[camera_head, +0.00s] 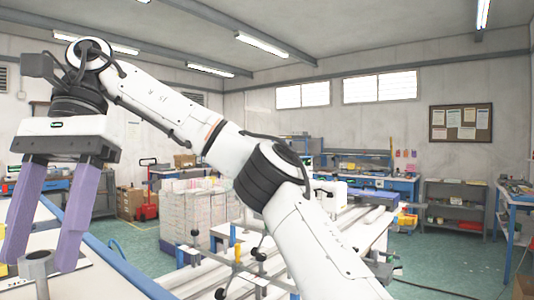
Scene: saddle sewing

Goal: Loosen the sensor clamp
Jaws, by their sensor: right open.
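My right gripper (40,258) hangs at the far left with its arm reaching in from the lower right. Its two long purple fingers point down and stand wide apart. A short grey metal cylinder (35,268) stands upright on a white table at the lower left corner, between or just beside the fingertips in the picture. I cannot tell whether the fingers touch it. I cannot make out a sensor clamp for certain; the cylinder may be part of it. My left gripper is not in view.
The white table has a blue edge rail (118,268). A worktable with rails and upright black-knobbed clamps (237,255) stands in the middle. Behind it is a white stack (190,215). Grey shelves (455,208) and blue benches line the walls. Green floor (440,262) is open at right.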

